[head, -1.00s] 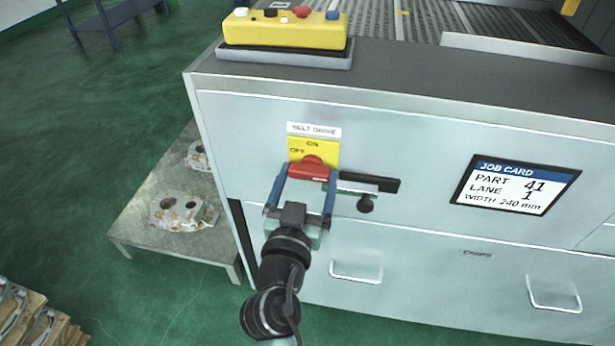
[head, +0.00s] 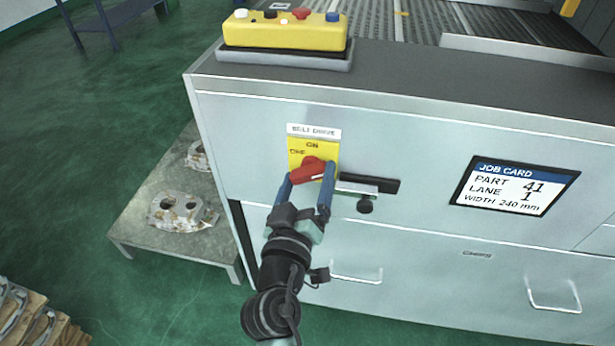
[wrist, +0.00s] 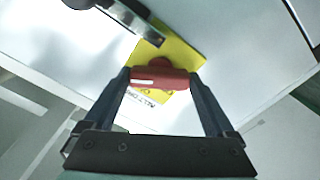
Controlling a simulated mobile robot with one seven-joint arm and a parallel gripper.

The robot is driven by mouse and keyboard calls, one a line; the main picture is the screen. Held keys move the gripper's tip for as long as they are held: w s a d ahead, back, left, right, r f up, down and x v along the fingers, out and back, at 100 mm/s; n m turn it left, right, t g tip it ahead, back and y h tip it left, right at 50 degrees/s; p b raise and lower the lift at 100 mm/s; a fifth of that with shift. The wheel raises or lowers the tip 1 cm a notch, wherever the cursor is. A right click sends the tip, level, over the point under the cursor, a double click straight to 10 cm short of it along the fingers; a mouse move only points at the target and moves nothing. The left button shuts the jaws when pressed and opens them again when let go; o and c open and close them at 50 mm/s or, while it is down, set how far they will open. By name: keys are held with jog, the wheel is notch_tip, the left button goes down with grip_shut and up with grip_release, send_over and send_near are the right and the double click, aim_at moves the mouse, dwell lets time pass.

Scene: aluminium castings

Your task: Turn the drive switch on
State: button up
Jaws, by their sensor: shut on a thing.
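The red drive switch handle (head: 308,170) sits on a yellow plate (head: 313,147) marked ON at the top and, at the upper left, a word that seems to read OFF. A label above reads BELT DRIVE (head: 313,131). My gripper (head: 307,180) has its two blue fingers on either side of the red handle, shut on it. The handle is tilted, its right end higher than its left. In the wrist view the red handle (wrist: 160,77) lies between the fingertips, with the yellow plate (wrist: 184,52) behind it.
A dark slot with a metal latch and black knob (head: 366,204) is just right of the switch. A yellow button box (head: 285,32) stands on the cabinet top. A job card display (head: 513,186) is at right. Drawer handles (head: 357,274) are below. A low table with castings (head: 180,212) stands left.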

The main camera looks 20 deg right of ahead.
jog(key=n+p, duration=0.1)
jog(key=n, duration=0.5)
jog(key=shift+n+p, duration=0.3)
jog(key=shift+p, duration=0.05)
jog(key=n+p, duration=0.1)
jog(key=n, duration=0.4)
jog(key=shift+p, duration=0.35)
jog(key=o, duration=1.1)
jog(key=shift+c, duration=0.2)
jog(key=b+v, duration=0.1)
jog(key=v, duration=1.2)
